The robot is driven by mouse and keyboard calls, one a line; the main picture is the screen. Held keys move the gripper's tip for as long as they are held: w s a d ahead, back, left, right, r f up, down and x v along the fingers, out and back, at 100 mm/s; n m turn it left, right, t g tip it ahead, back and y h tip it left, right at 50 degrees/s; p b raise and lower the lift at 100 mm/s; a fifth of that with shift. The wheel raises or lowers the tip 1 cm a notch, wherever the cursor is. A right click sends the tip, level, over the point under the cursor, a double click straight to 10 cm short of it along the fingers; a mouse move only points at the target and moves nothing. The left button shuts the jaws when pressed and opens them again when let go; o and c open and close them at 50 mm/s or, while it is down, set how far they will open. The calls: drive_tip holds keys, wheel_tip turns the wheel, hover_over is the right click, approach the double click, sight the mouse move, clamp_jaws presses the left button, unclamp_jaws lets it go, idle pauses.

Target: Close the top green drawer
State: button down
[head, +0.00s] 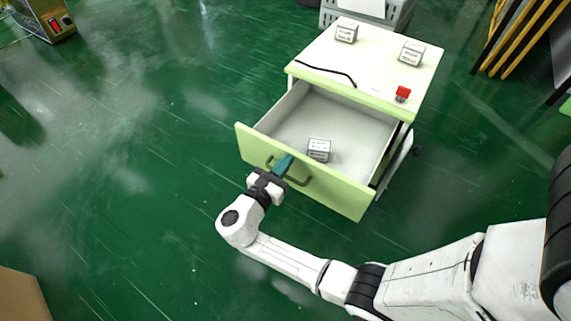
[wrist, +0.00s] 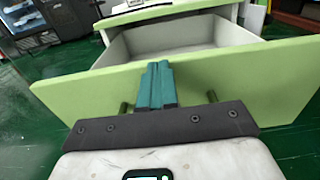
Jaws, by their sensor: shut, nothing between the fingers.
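The top green drawer (head: 325,188) is pulled out of the white cabinet (head: 330,62), with its light green front toward me. A small white printed box (head: 319,150) lies inside the drawer. My gripper (head: 283,163) is at the drawer front, beside the green bar handle (head: 300,181), with its teal fingers together and empty. In the wrist view the shut fingers (wrist: 157,68) stand in front of the drawer front (wrist: 250,82), between the two visible handle posts. I cannot tell whether the fingertips touch the panel.
On the cabinet top are two small printed boxes (head: 346,32) (head: 411,54), a red item (head: 403,93) and a black cable (head: 327,72). A grey crate (head: 392,18) stands behind. A brown box (head: 22,297) is at lower left.

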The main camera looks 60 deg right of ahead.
drive_tip(key=shift+d, duration=0.3)
